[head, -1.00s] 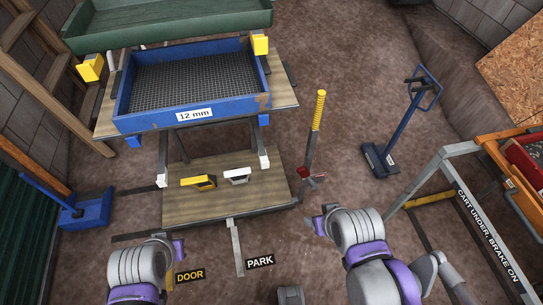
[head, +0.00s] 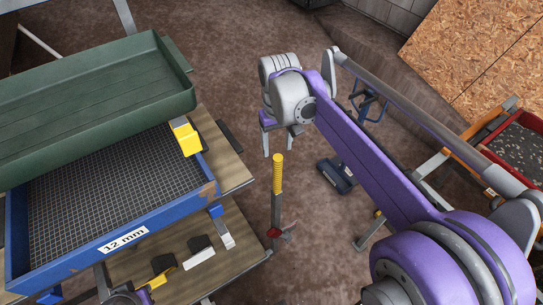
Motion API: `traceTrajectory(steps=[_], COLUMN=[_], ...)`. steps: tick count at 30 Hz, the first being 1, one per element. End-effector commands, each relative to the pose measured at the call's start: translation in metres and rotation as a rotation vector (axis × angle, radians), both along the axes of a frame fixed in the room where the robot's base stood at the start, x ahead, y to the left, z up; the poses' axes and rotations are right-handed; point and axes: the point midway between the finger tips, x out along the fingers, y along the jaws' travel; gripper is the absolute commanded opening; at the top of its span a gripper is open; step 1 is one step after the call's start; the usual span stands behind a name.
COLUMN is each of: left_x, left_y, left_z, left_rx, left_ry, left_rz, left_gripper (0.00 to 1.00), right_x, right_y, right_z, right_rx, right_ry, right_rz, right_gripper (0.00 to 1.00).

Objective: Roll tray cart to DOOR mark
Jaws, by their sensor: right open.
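The tray cart's wooden top board (head: 228,160) carries a blue "12 mm" sieve (head: 135,240), with a green tray (head: 90,85) above it. Beside the cart stands an upright lever with a yellow grip (head: 278,174) and a red part low down. My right gripper (head: 279,146) is open and empty, its fingers pointing down just above the yellow grip in the picture; I cannot tell the depth gap. My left gripper (head: 125,294) is mostly cut off at the bottom edge. The DOOR mark is out of view.
An orange-framed bin (head: 520,150) stands at right.

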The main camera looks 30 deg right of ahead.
Motion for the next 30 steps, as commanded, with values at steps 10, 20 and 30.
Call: traceTrajectory(steps=[10, 20, 30], left_x=[-0.002, -0.003, -0.003], left_y=[0.000, 0.000, 0.000], left_z=[-0.006, -0.010, -0.010], left_rx=[0.000, 0.000, 0.000], left_ry=[0.003, 0.005, 0.005], left_rz=[0.000, 0.000, 0.000], left_gripper=[0.00, 0.00, 0.00], right_x=[-0.001, -0.001, -0.001], right_y=[0.000, 0.000, 0.000], right_z=[-0.056, -0.101, -0.106], right_rx=[0.000, 0.000, 0.000], right_ry=[0.000, 0.000, 0.000], right_rz=[0.000, 0.000, 0.000], right_gripper=[0.66, 0.66, 0.66])
